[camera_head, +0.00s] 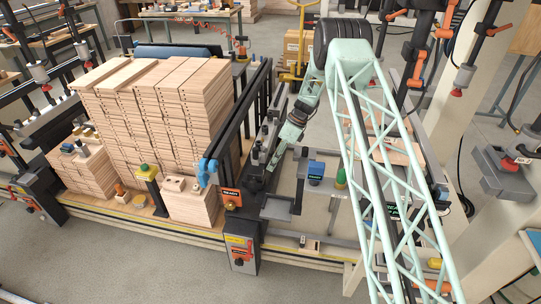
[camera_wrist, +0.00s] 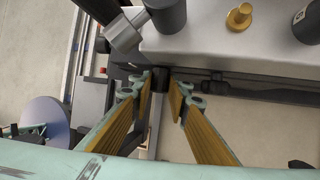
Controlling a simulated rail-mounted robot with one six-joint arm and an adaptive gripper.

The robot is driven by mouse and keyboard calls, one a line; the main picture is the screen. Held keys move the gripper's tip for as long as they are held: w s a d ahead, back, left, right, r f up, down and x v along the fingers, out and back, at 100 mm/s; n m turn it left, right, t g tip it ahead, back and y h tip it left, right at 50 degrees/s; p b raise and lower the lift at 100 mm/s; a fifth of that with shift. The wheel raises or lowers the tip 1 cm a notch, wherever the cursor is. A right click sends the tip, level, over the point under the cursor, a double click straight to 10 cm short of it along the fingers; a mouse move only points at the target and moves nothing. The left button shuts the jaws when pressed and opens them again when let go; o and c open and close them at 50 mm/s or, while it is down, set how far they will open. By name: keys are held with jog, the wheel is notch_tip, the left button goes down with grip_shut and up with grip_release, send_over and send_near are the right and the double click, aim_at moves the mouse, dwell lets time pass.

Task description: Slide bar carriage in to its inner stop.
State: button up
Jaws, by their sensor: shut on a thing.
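The bar carriage looks to be the grey block with dark knobs (camera_head: 262,143) beside the black rails in the head view. In the wrist view a grey body (camera_wrist: 230,45) with dark cylinders and a brass knob fills the upper right. My gripper (camera_wrist: 161,88) has its two orange-padded fingers on either side of a dark upright handle (camera_wrist: 159,75) at the grey body's edge, shut on it. In the head view my gripper (camera_head: 272,165) reaches down beside the carriage; its fingertips are too small to tell. The inner stop cannot be made out.
Stacks of wooden boards (camera_head: 160,85) stand left of the black rails (camera_head: 240,110). A control box with a red knob (camera_head: 241,250) stands in front. A dark tray (camera_head: 282,207) lies nearby.

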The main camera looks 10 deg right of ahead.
jog(key=shift+w+d, duration=0.1)
jog(key=shift+w, duration=0.1)
jog(key=shift+w+d, duration=0.25)
jog(key=shift+w, duration=0.35)
jog(key=o, duration=0.9)
jog(key=shift+r, duration=0.1)
jog(key=shift+p+v, duration=1.15)
jog(key=shift+v, duration=1.8)
